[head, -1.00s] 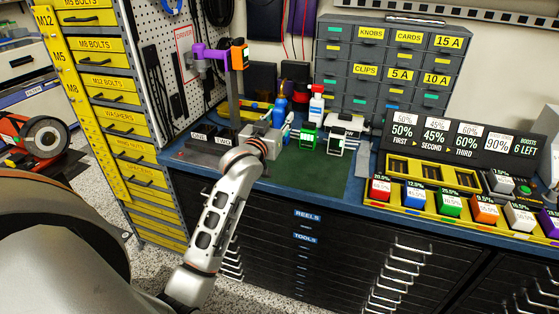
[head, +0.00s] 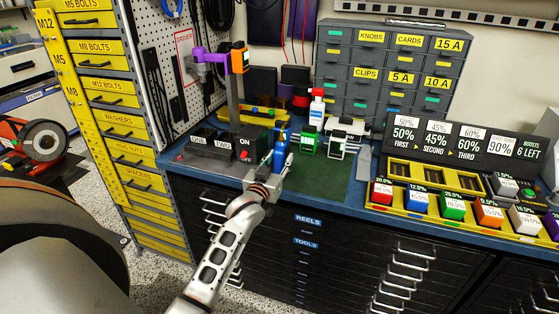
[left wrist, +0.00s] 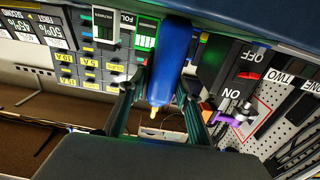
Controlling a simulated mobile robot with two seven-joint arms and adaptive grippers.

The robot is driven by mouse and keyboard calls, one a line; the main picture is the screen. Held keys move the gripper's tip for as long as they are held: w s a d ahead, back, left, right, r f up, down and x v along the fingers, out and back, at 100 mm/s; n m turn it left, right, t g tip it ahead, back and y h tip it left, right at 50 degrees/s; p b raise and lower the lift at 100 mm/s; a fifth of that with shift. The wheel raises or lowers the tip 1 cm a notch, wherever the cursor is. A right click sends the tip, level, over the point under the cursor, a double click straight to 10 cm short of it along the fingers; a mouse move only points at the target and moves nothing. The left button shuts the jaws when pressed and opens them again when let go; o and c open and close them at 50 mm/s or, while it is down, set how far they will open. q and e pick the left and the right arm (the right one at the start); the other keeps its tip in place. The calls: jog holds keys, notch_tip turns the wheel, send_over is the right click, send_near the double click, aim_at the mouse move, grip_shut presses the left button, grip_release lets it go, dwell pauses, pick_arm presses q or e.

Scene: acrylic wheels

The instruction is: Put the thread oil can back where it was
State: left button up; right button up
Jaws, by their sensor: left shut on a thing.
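The thread oil can appears to be the blue bottle (head: 280,154) with a thin yellowish tip. My left gripper (head: 268,170) is shut on it near the front edge of the bench, beside the black switch box. In the left wrist view the blue bottle (left wrist: 172,58) lies between the two dark fingers of my left gripper (left wrist: 160,92). The can's lower part is partly hidden by the gripper in the head view. I cannot tell whether it touches the bench. My right gripper is not in view.
The black switch box (head: 245,146) stands left of the can. A green mat (head: 312,177) lies to the right, mostly clear at the front. Behind are a white bottle with a red cap (head: 316,106), a green-labelled box (head: 308,144) and grey drawers (head: 385,65).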

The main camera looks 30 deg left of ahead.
pick_arm(q)
jog(key=o, duration=0.7)
jog(key=shift+r, duration=0.15)
jog(key=shift+s+d, duration=0.15)
jog(key=shift+s, duration=0.25)
jog(key=v, duration=1.1)
jog(key=s+d+f+m+g+h, duration=0.2)
jog(key=s+d+f, duration=0.4)
jog(key=f, duration=0.3)
jog(key=s+d+f+m+g+h, duration=0.2)
jog(key=s+d+f, duration=0.5)
jog(key=s+f, duration=0.1)
jog(key=s+d+f+m+g+h, duration=0.2)
jog(key=s+d+f+m, duration=0.1)
jog(key=s+d+f, duration=0.4)
jog(key=shift+s+f+g+h, duration=0.2)
jog(key=shift+s+f, duration=0.05)
jog(key=shift+f, duration=0.4)
jog(key=shift+s+f+g+h, duration=0.2)
jog(key=shift+s+f, duration=0.05)
jog(key=shift+f, duration=0.45)
